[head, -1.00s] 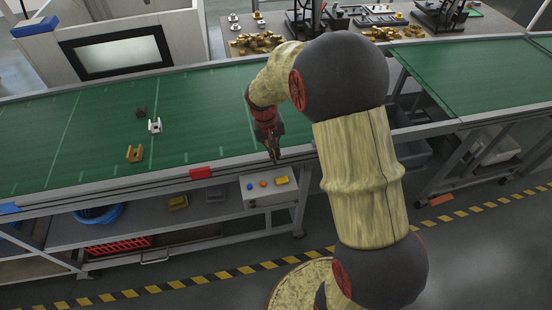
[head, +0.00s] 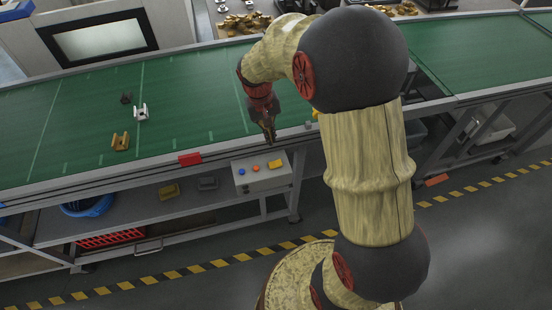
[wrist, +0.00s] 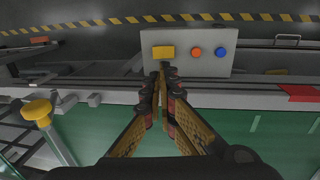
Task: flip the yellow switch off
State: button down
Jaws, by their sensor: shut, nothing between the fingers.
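The yellow switch (head: 275,164) sits on the face of a light grey control box (head: 250,184), right of an orange button (head: 256,168) and a blue button (head: 242,171). In the wrist view the yellow switch (wrist: 164,52) is at the left of the box, just beyond the fingertips. My gripper (head: 270,142) is shut and empty, pointing down over the front rail of the green table, above the box. In the wrist view my gripper (wrist: 164,72) reaches toward the switch's lower edge; I cannot tell whether they touch. The switch's on or off position is not clear.
The metal front rail (wrist: 110,97) runs between the green belt and the box. A yellow knob (wrist: 37,110) stands near the wrist view's left side. Several small brackets lie on the belt.

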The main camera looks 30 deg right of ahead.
aim_at(274, 164)
jog(key=f, duration=0.4)
jog(key=d+f+b, duration=0.1)
jog(key=f, duration=0.4)
jog(key=f+b, duration=0.1)
jog(key=f, duration=0.3)
jog(key=shift+s+d+f, duration=0.25)
jog(key=shift+d+f, duration=0.1)
jog(key=shift+d, duration=0.05)
jog(key=shift+f, duration=0.1)
jog(key=shift+s+d+f+b, duration=0.15)
jog(key=shift+d+f+b, duration=0.1)
jog(key=shift+f+b, duration=0.1)
jog(key=shift+a, duration=0.2)
jog(key=shift+w+a, duration=0.25)
jog(key=shift+a, duration=0.35)
jog(key=shift+r, duration=0.1)
